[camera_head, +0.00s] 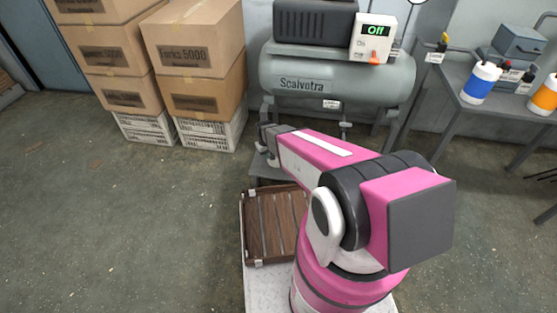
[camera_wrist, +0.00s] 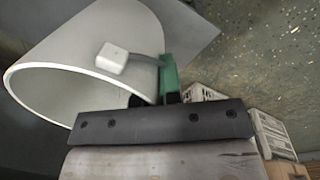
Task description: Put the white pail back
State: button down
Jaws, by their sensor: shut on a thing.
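The white pail (camera_wrist: 85,48) fills the upper left of the wrist view, tilted in that picture, with its round rim towards the left edge. My gripper (camera_wrist: 142,68) is shut on the pail. A small white block and a green finger part show at the pail's wall; the exact contact is hard to make out. In the head view the dark wrist end of my arm is in front of the compressor, and I cannot make out the pail there.
A grey compressor (camera_head: 335,82) with an "Off" switch box (camera_head: 373,38) stands behind my arm. Stacked cardboard boxes (camera_head: 195,42) on white crates (camera_head: 212,133) are at the left. A table (camera_head: 490,117) at the right holds bottles.

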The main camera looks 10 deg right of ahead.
jog(key=w+d+f, duration=0.1)
jog(key=d, duration=0.1)
jog(key=w+d+f, duration=0.3)
jog(key=d, duration=0.1)
jog(key=shift+w+f, duration=0.2)
jog(key=shift+f, duration=2.1)
jog(key=shift+f, duration=0.1)
jog(key=c, duration=1.3)
grip_release()
notch_tip(320, 180, up, 12)
jog(key=s+d+r+m, duration=0.2)
jog(key=s+r, duration=0.7)
jog(key=r, duration=0.2)
jog(key=s+d+r+m, duration=0.2)
jog(key=s+d+r, duration=0.1)
jog(key=s+r, duration=0.7)
notch_tip(320, 180, up, 2)
jog(key=shift+s+r+y, duration=0.2)
jog(key=shift+s+y, duration=0.05)
jog(key=shift+y, duration=0.15)
